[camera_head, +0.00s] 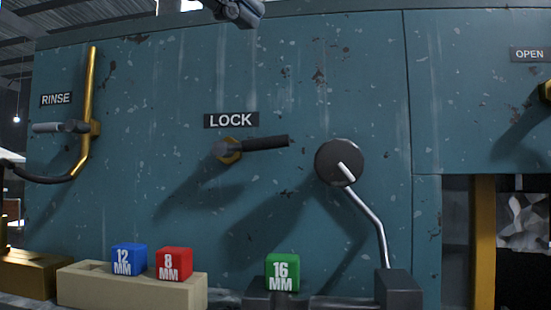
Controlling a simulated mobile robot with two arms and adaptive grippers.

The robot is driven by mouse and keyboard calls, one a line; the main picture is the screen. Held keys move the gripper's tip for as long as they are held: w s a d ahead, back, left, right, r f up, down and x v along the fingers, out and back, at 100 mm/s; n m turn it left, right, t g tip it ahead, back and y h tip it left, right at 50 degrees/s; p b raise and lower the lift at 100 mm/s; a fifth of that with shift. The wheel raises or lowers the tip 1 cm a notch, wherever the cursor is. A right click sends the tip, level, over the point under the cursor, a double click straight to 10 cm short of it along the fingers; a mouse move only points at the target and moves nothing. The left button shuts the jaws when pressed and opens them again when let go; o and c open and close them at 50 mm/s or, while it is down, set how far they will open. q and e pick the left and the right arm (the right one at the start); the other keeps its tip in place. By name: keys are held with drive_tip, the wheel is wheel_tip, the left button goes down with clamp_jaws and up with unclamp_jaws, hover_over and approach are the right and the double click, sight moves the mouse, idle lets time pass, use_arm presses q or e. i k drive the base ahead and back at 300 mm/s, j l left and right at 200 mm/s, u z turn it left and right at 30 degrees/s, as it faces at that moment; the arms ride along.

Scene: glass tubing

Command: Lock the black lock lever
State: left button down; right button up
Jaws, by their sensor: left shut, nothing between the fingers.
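The black lock lever (266,143) sits on a brass hub on the teal panel, below the LOCK label (231,120). Its handle points to the right and slightly up, nearly level. My left gripper (240,12) shows at the top edge, above the LOCK label and apart from the lever. It is shut and empty, and most of it is cut off by the frame. My right gripper is not in view.
A round black knob (338,162) with a bent metal rod is right of the lever. A RINSE lever (62,127) and brass pipe (88,90) are at left. Blue (128,259), red (174,263) and green (282,271) blocks stand below. The panel around the lever is clear.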

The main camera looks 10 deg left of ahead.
sight(219, 148)
drive_tip(key=k+j, duration=1.25)
